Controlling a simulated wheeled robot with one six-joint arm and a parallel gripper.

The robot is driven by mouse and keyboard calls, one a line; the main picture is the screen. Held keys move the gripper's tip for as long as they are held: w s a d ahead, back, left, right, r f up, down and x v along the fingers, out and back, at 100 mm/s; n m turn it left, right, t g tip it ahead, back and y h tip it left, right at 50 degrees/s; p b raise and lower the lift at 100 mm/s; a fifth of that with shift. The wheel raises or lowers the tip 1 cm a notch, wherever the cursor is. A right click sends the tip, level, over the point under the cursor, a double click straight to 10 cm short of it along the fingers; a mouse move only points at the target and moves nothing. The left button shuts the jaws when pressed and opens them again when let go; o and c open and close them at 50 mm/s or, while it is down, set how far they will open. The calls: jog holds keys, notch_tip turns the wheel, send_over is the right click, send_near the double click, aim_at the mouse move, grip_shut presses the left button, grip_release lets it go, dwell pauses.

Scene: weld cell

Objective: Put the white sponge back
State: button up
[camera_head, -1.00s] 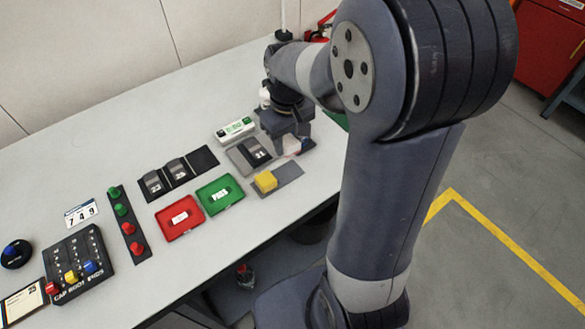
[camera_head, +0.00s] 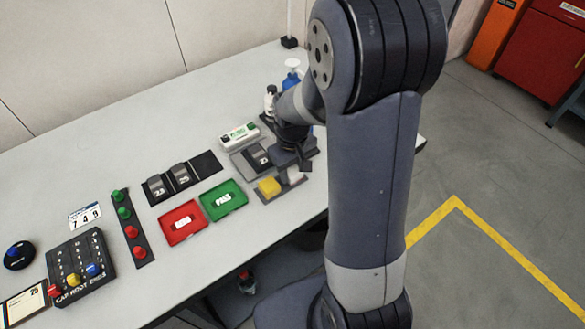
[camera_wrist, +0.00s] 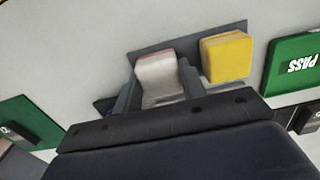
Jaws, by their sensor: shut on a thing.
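My gripper (camera_head: 298,166) is shut on the white sponge (camera_wrist: 158,80), which sits between the two fingers (camera_wrist: 160,92) in the wrist view. The white sponge also shows in the head view (camera_head: 296,176), partly hidden by my gripper. It is at the right end of the grey mat (camera_head: 284,190), beside the yellow sponge (camera_head: 268,187). In the wrist view the grey mat (camera_wrist: 190,42) lies behind the white sponge, with the yellow sponge (camera_wrist: 226,57) to the right, apart from my finger. I cannot tell whether the white sponge touches the mat.
The green PASS tray (camera_head: 223,200) and a red tray (camera_head: 181,222) lie left of the mat. A grey tray with block 21 (camera_head: 256,157) lies just behind it. A white box (camera_head: 239,135) and bottles (camera_head: 270,100) stand farther back. The table's front edge is close to the mat.

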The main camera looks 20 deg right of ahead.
aim_at(292, 170)
jog(key=o, duration=0.9)
jog(key=shift+r, duration=0.1)
notch_tip(292, 170, up, 12)
jog(key=shift+r, duration=0.1)
